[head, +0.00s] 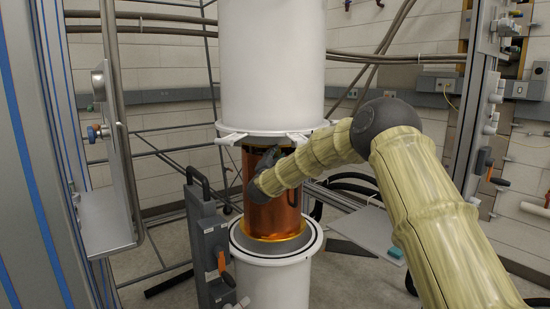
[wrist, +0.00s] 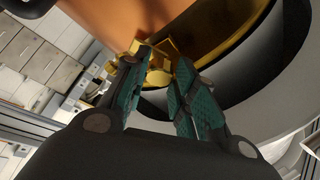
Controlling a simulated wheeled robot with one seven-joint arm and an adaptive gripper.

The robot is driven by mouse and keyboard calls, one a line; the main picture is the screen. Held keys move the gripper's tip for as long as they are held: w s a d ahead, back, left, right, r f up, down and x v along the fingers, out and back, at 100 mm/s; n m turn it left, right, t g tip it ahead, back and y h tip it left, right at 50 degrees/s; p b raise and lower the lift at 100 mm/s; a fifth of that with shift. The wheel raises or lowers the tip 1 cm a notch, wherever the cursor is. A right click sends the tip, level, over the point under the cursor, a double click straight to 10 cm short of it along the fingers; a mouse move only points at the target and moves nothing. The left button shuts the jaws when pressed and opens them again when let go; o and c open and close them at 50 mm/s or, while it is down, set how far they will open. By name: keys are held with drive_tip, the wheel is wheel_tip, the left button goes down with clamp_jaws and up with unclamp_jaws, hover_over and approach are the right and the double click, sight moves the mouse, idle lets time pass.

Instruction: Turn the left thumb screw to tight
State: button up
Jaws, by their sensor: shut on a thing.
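The thumb screw (wrist: 158,76) is a small gold-coloured piece under a gold flange in the wrist view. My gripper (wrist: 164,57) is shut on it, with one green-padded fingertip on each side. The pads hide part of the screw, and its turn angle cannot be read. In the head view my gripper (head: 269,158) points up beside the upper part of the copper-coloured can (head: 272,217), just under the white upper vessel (head: 270,65). The thumb screw cannot be made out in the head view, and no second screw is clear.
White tabs (head: 231,138) stick out from the upper vessel's rim close to my gripper. A white lower vessel (head: 272,285) stands below the can. A grey bracket with a black handle (head: 208,245) is at its left. Grey posts and a panel (head: 106,215) stand farther left.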

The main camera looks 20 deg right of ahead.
drive_tip(key=o, duration=1)
drive_tip(key=shift+d, duration=0.25)
drive_tip(key=shift+a, duration=0.2)
drive_tip(key=v, duration=1.2)
